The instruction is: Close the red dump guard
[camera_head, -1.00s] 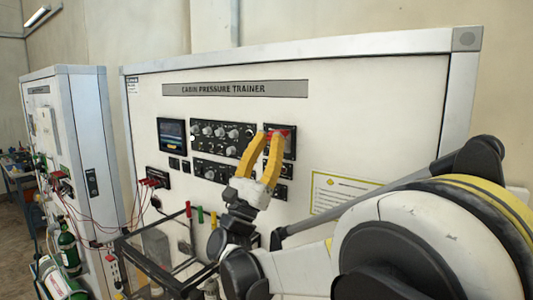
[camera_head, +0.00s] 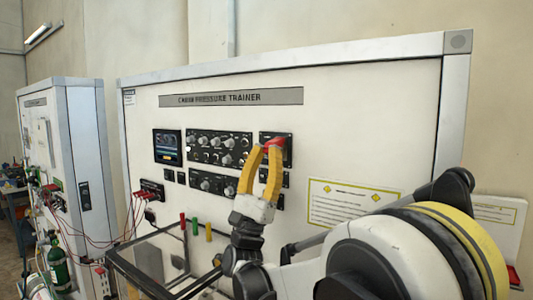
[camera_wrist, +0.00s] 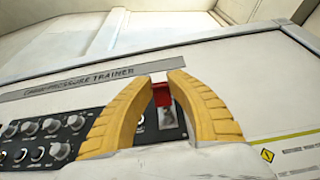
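The red dump guard (camera_head: 276,143) is on a small black switch plate (camera_head: 288,138), right of the knob panels on the cabin pressure trainer. In the wrist view the red guard (camera_wrist: 162,94) shows between my yellow fingertips, seemingly raised, with a pale switch part (camera_wrist: 166,117) below it. My gripper (camera_head: 266,148) reaches up in front of the plate, and its fingers partly cover it. The fingertips are apart, with a narrow gap, and also show in the wrist view (camera_wrist: 160,79). I cannot tell whether either finger touches the guard.
Black knob panels (camera_head: 218,147) and a small screen (camera_head: 167,146) lie left of the guard. A yellow-bordered label (camera_head: 350,203) is to the right. Another trainer cabinet (camera_head: 88,150) stands at the left.

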